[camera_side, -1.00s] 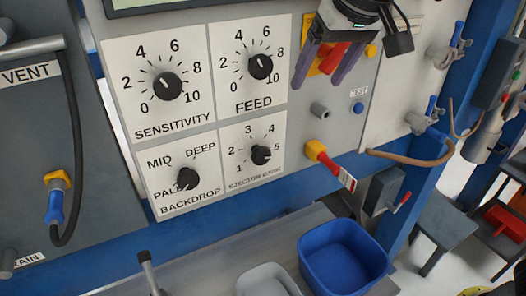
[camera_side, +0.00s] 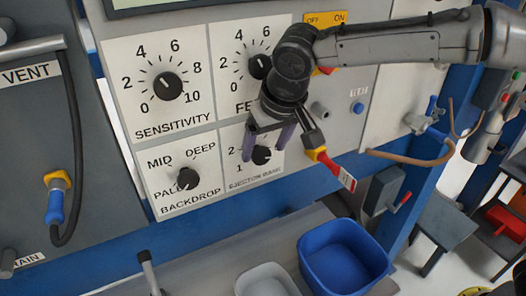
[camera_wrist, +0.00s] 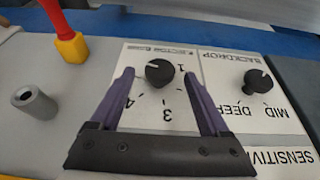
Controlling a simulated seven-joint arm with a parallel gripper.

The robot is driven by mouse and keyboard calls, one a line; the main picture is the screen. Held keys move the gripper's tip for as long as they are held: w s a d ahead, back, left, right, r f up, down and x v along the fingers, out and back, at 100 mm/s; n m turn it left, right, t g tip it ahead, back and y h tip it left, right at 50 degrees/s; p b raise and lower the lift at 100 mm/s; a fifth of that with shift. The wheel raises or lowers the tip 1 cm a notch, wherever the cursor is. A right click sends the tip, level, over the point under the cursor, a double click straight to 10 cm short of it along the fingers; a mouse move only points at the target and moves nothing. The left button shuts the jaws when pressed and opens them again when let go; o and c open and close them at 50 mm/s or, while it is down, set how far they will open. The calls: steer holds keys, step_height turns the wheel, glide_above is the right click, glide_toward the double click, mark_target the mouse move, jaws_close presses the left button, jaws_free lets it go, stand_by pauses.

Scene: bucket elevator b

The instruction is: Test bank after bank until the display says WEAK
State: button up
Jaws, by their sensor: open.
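The ejector bank knob (camera_side: 262,156) is a small black dial on the lower right of the white label panel. It also shows in the wrist view (camera_wrist: 158,72), with its printed numbers upside down there. My gripper (camera_side: 265,151) is open, its two purple fingers on either side of the knob; in the wrist view the gripper (camera_wrist: 158,74) has a gap between each finger and the knob. I cannot read the knob's setting. The blue TEST button (camera_side: 357,108) is to the right. The display (camera_side: 165,4) shows only its bottom edge, with no reading visible.
The feed knob (camera_side: 260,67) is above and the backdrop knob (camera_side: 187,179) is to the left. A red-handled yellow valve (camera_side: 330,166) and a grey stub (camera_side: 320,110) stick out to the right. A blue bin (camera_side: 343,258) stands below.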

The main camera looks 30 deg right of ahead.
mark_target(261, 155)
steer(key=shift+x, duration=1.25)
steer(key=shift+c, duration=0.3)
jaws_close()
